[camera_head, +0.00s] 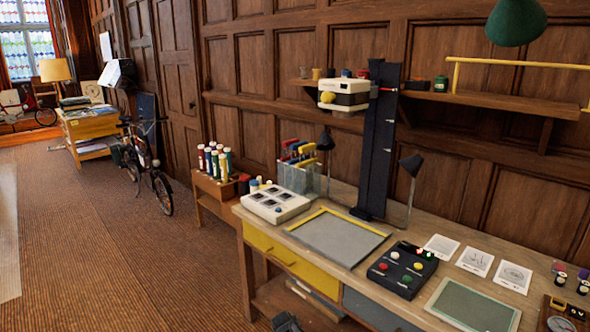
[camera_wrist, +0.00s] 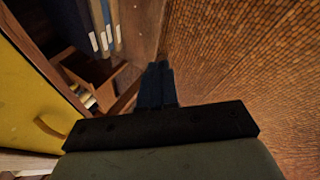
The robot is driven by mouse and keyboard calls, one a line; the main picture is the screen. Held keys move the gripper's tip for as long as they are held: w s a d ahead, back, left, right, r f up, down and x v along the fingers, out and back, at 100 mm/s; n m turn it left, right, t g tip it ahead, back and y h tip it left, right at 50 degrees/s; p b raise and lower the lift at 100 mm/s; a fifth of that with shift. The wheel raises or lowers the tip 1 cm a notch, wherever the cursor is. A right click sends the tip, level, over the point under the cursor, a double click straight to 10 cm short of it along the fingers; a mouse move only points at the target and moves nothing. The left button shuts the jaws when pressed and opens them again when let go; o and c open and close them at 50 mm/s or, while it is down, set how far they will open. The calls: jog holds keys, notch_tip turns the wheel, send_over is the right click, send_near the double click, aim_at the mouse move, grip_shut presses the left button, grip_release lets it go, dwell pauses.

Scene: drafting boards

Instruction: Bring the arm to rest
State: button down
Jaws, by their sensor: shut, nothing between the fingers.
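My gripper (camera_wrist: 157,82) shows in the wrist view with its two dark fingers together and nothing between them. It points down toward the brown carpet, beside the yellow drawer front (camera_wrist: 28,85) of the workbench. In the head view, a dark part at the bottom edge (camera_head: 286,322), in front of the bench, seems to be the end of my arm. The rest of the arm is out of the head view.
The workbench (camera_head: 408,230) carries a grey board (camera_head: 335,235), a black button box (camera_head: 402,270), a white box (camera_head: 275,203) and several cards. Below it is an open shelf with books (camera_wrist: 104,25). A bicycle (camera_head: 145,165) stands by the wall. The carpet (camera_head: 90,240) at left is clear.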

jog(key=s+d+f+m+g, duration=0.2)
jog(key=s+d+f, duration=0.3)
jog(key=s, duration=0.3)
jog(key=s+d+f+m+g+h, duration=0.15)
jog(key=s+d+f, duration=0.25)
jog(key=s, duration=0.5)
jog(key=s+d+f+m+g+y, duration=0.1)
jog(key=s+d+f+m+g, duration=0.2)
jog(key=s+d+f, duration=0.35)
jog(key=s+d+m+g, duration=0.1)
jog(key=s+m+g, duration=0.2)
jog(key=s, duration=1.2)
jog(key=s+d+m+g+y, duration=0.1)
jog(key=s+m+g, duration=0.3)
jog(key=s, duration=1.2)
jog(key=shift+d+r+m, duration=0.35)
jog(key=shift+d, duration=0.4)
jog(key=shift+y, duration=0.25)
